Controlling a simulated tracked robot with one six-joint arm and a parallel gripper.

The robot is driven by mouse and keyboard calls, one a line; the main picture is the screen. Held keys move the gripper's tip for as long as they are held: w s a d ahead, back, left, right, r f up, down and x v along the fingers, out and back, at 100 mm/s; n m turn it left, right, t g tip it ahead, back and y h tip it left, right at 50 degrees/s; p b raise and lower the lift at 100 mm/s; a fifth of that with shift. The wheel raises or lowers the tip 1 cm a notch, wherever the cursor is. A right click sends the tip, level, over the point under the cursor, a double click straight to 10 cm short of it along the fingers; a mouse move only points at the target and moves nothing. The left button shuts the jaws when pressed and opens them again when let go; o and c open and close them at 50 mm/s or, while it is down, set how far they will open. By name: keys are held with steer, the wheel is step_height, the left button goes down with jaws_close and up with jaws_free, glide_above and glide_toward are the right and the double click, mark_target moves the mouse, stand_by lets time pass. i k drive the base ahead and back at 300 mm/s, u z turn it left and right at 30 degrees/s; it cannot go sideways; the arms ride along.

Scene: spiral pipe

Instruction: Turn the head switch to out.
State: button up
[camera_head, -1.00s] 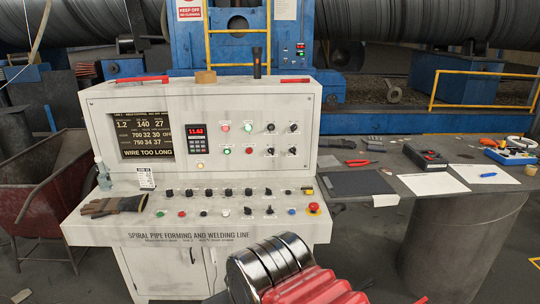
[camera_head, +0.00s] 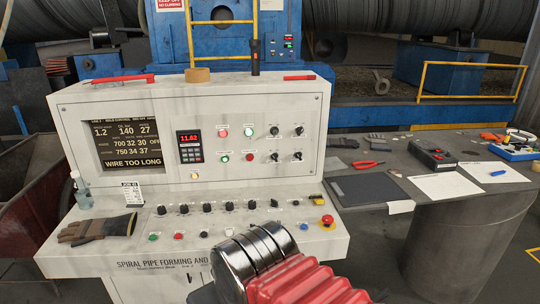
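The white control console (camera_head: 330,115) stands in front of me. Its sloped desk carries a row of black rotary switches, one of them at the left of the row (camera_head: 161,210). Several more black knobs (camera_head: 274,131) sit on the upright panel. The labels are too small to read, so I cannot tell which one is the head switch. My arm, with a chrome collar and red ribbed sleeve (camera_head: 262,262), reaches up from the bottom and covers part of the desk's front edge. No gripper fingers can be made out.
A screen (camera_head: 127,145) reads "WIRE TOO LONG". A red emergency button (camera_head: 327,220) sits at the desk's right end. A grey table (camera_head: 440,205) with tools and papers stands to the right.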

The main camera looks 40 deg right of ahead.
mark_target(274, 156)
steer(key=u, duration=0.05)
steer(key=i, duration=1.1)
